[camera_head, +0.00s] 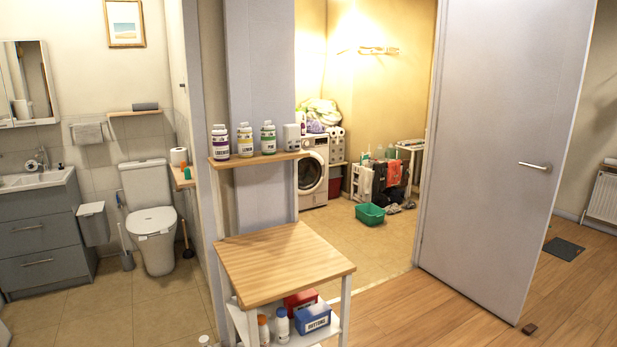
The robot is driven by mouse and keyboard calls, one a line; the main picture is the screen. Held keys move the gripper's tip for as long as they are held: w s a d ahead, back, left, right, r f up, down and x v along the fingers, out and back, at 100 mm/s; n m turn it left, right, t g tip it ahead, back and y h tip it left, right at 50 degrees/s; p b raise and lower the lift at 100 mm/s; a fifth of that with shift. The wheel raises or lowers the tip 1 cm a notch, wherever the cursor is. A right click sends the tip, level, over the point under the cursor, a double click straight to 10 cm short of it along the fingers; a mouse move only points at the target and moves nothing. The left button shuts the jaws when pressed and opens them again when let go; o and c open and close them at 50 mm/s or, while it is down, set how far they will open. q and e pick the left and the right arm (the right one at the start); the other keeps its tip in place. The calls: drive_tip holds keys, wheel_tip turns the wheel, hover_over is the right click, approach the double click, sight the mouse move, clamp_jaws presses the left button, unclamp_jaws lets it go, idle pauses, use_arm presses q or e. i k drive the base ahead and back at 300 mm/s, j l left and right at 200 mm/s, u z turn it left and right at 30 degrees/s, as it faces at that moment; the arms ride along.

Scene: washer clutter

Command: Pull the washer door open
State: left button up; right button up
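The washer (313,172) is a white front-loader in the lit room at the back, partly hidden by the wall edge and the shelf in front. Its round dark door (311,174) faces the room and looks shut, though it is small at this distance. Cloths and several items are piled on top of the washer. Neither of my grippers shows in this view.
A grey room door (505,140) stands open right of the doorway. A wooden-topped cart (285,262) and a shelf with bottles (258,158) stand in front. A green basin (370,214), a laundry hamper (385,182) and shoes lie near the washer. The tiled floor between is clear.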

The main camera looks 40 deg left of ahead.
sight(321, 165)
drive_tip(key=i+j+u, duration=0.1)
drive_tip(key=i, duration=0.25)
drive_tip(key=i+j+u, duration=0.15)
drive_tip(key=i, duration=0.2)
drive_tip(key=i+z, duration=0.2)
drive_tip(key=i, duration=0.25)
drive_tip(key=i+z, duration=0.2)
drive_tip(key=i, duration=0.25)
drive_tip(key=i+j+z, duration=0.15)
drive_tip(key=i, duration=0.3)
drive_tip(key=i+j+z, duration=0.2)
drive_tip(key=i, duration=0.25)
drive_tip(key=i+u, duration=0.35)
drive_tip(key=i, duration=0.15)
drive_tip(key=i+l+u, duration=0.1)
drive_tip(key=i+u, duration=0.3)
drive_tip(key=i+l+u, duration=0.35)
drive_tip(key=i, duration=0.25)
drive_tip(key=i+j+u, duration=0.3)
drive_tip(key=i+u, duration=0.15)
drive_tip(key=i+j+u, duration=0.1)
drive_tip(key=i+u, duration=0.3)
drive_tip(key=i+l+u, duration=0.1)
drive_tip(key=i+u, duration=0.35)
drive_tip(key=i, duration=0.15)
drive_tip(key=i+z, duration=0.1)
drive_tip(key=i, duration=0.75)
drive_tip(key=i+j+z, duration=0.1)
drive_tip(key=i, duration=0.75)
